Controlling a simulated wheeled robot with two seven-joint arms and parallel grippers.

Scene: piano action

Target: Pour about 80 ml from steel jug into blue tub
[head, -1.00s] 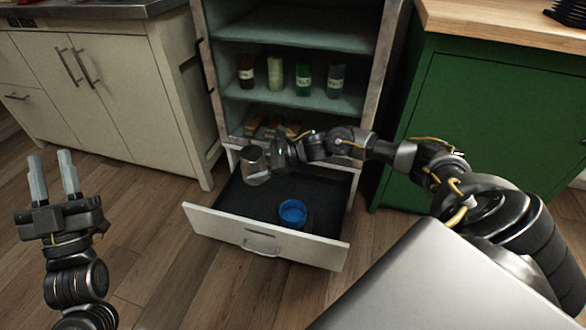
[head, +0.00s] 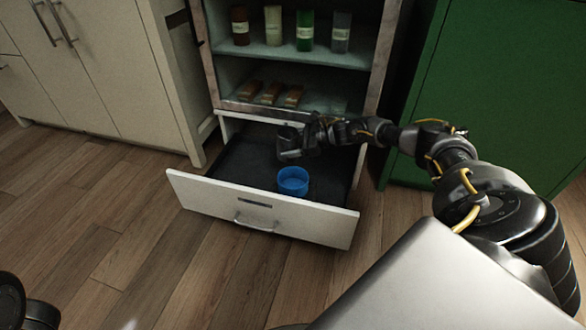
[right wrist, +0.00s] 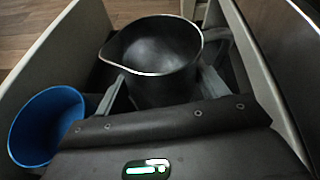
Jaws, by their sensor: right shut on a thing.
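The steel jug (right wrist: 158,82) is between the fingers of my right gripper (right wrist: 162,92) in the right wrist view. The gripper is shut on it. Its mouth faces up, its spout points left toward the tub, and its inside looks dark; I cannot tell the liquid level. The blue tub (head: 293,181) sits in the open drawer, and it also shows at the left of the right wrist view (right wrist: 42,128). In the head view my right gripper (head: 292,146) and the jug are just behind the tub, largely merged in shadow. My left gripper is out of view.
The pulled-out drawer (head: 230,208) has a pale front and dark floor, with free room left of the tub. Above it, a shelf cabinet (head: 228,106) holds several bottles and brown bars. A green cabinet (head: 490,90) stands right.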

